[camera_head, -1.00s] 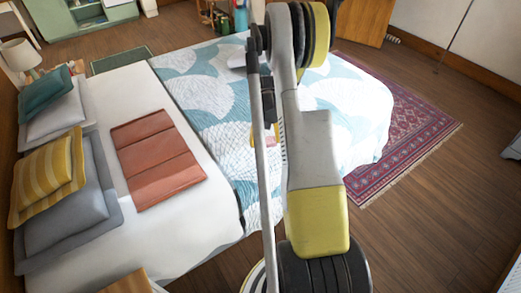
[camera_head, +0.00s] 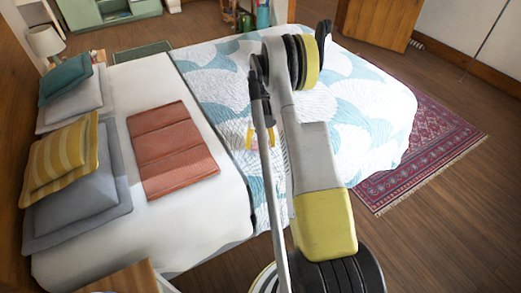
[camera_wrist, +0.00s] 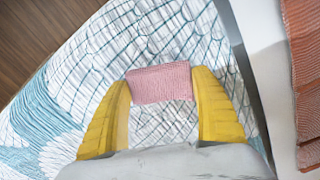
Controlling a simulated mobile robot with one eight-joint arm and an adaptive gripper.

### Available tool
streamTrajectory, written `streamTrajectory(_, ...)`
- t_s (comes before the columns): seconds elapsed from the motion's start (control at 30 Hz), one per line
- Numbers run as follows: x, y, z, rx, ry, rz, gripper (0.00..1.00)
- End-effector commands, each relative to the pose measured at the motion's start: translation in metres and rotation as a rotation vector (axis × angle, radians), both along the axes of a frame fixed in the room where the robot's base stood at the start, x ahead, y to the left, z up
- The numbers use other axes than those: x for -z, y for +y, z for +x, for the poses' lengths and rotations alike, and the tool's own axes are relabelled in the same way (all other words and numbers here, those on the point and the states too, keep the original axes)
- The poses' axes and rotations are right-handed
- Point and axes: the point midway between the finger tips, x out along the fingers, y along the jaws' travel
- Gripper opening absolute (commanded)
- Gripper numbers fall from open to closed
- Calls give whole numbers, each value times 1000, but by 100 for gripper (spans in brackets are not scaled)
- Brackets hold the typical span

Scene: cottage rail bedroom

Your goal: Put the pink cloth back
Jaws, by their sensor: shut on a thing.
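The pink cloth (camera_wrist: 160,84) is a small folded piece with a ribbed surface. In the wrist view it spans the gap between the two yellow fingertips of my gripper (camera_wrist: 161,82), which is shut on it. Behind it is the blue and white patterned quilt of the bed (camera_wrist: 95,65). In the head view my gripper (camera_head: 250,134) shows only in part, over the quilt (camera_head: 215,95) near its edge with the white sheet. My arm hides most of the gripper and the cloth there. I cannot tell the height above the quilt.
A salmon folded blanket (camera_head: 173,150) lies on the white sheet (camera_head: 140,85). Yellow striped (camera_head: 62,158), grey (camera_head: 80,190) and teal (camera_head: 67,78) pillows are at the left. A wooden surface (camera_head: 125,280) is at the bottom. A red patterned rug (camera_head: 430,140) lies on the open floor right.

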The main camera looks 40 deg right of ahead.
Motion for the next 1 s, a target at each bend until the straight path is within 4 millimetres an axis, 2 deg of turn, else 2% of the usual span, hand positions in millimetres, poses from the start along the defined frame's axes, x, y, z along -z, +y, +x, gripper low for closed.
streamTrajectory(0.03, 13, 0, 0, 0, 0, 0, 51)
streamTrajectory(0.1, 22, 0, 0, 0, 0, 0, 51)
streamTrajectory(0.5, 26, 0, 0, 0, 0, 0, 51)
streamTrajectory(0.53, 26, 0, 0, 0, 0, 0, 81)
streamTrajectory(0.6, 25, 0, 0, 0, 0, 0, 97)
streamTrajectory(0.87, 25, 0, 0, 0, 0, 0, 97)
streamTrajectory(1.0, 17, 0, 0, 0, 0, 0, 97)
